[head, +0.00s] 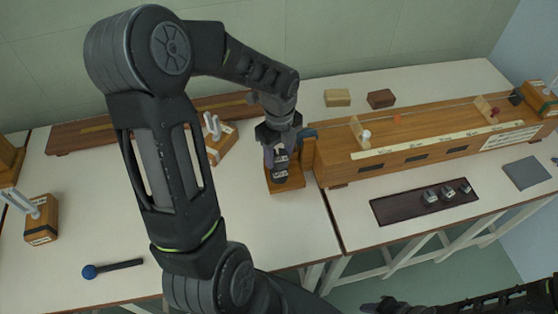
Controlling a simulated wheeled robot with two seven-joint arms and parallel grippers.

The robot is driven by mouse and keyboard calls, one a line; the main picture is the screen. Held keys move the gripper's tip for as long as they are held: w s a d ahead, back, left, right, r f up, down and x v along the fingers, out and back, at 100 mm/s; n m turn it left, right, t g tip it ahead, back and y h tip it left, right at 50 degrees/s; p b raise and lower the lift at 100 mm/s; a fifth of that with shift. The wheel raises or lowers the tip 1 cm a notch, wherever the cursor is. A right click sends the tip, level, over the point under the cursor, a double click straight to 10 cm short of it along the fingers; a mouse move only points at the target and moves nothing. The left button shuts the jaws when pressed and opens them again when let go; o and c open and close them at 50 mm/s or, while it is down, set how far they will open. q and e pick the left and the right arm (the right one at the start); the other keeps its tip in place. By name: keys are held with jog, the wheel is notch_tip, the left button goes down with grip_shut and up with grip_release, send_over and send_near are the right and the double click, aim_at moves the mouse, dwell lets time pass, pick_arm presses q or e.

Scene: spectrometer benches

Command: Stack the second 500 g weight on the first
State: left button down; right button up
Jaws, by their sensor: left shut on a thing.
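My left gripper (281,157) points down over a small wooden platform (299,186) at the left end of the long wooden bench instrument. It is shut on a small dark weight with a pale label (280,168), mostly covered by the fingers. A dark shape shows directly below it on the platform; I cannot tell whether it is a separate weight or whether the two touch. Several grey metal weights, one of them here (430,196), stand on a dark tray (395,210) to the right. My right gripper (383,305) is at the bottom edge, its fingers unclear.
The long wooden instrument (425,140) with a scale fills the right table's back. Two wooden blocks, one light (337,97) and one dark (381,98), lie behind it. A grey pad (526,173) lies at right. A blue-headed mallet (112,268) lies front left.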

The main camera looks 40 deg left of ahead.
aim_at(279, 155)
pick_arm(q)
jog(key=shift+f, duration=1.8)
jog(key=shift+f, duration=0.2)
jog(key=c, duration=0.7)
grip_release()
jog(key=shift+o, duration=0.2)
notch_tip(279, 155, up, 12)
jog(key=shift+r, duration=0.2)
